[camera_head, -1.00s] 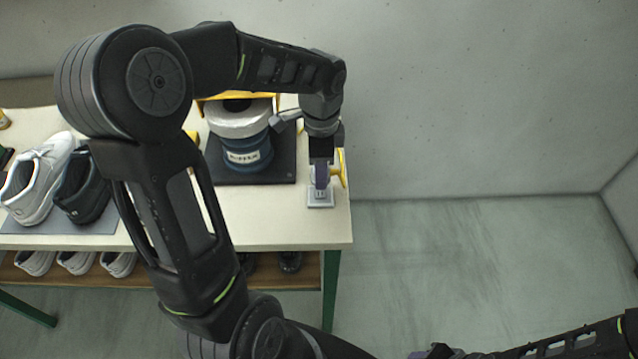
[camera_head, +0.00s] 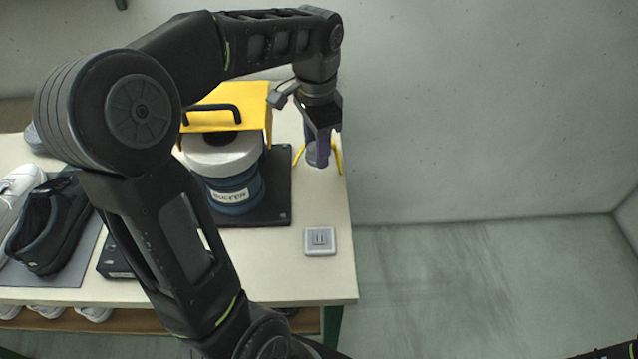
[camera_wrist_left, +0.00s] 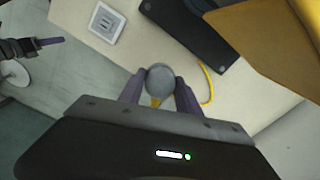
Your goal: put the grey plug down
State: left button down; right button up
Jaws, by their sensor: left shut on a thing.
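My left gripper (camera_head: 318,148) is shut on the grey plug (camera_wrist_left: 160,80), whose round grey end shows between the purple fingers in the left wrist view. A yellow cable (camera_wrist_left: 208,86) shows beside and behind the plug. In the head view the plug is mostly hidden by the fingers, above the table's right end. The light grey socket plate (camera_head: 320,241) lies on the table in front of the gripper, apart from the plug; it also shows in the left wrist view (camera_wrist_left: 106,22). My right gripper (camera_wrist_left: 50,42) shows at the left of the wrist view, its opening unclear.
A blue buffer machine (camera_head: 236,190) with a yellow cover (camera_head: 228,105) stands on a black base (camera_head: 277,190) left of the gripper. Shoes (camera_head: 48,225) and a black box (camera_head: 114,262) are further left. Bare table (camera_head: 335,200) lies around the socket plate.

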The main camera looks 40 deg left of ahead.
pick_arm(q)
send_over(317, 191)
jog(key=shift+w+a+f, duration=0.1)
jog(key=shift+f, duration=3.05)
jog(key=shift+f, duration=0.1)
jog(key=shift+f+p, duration=0.35)
jog(key=shift+f, duration=1.4)
jog(key=shift+f, duration=0.2)
jog(key=c, duration=0.8)
grip_release()
jog(key=shift+c, duration=0.2)
jog(key=shift+r, duration=0.1)
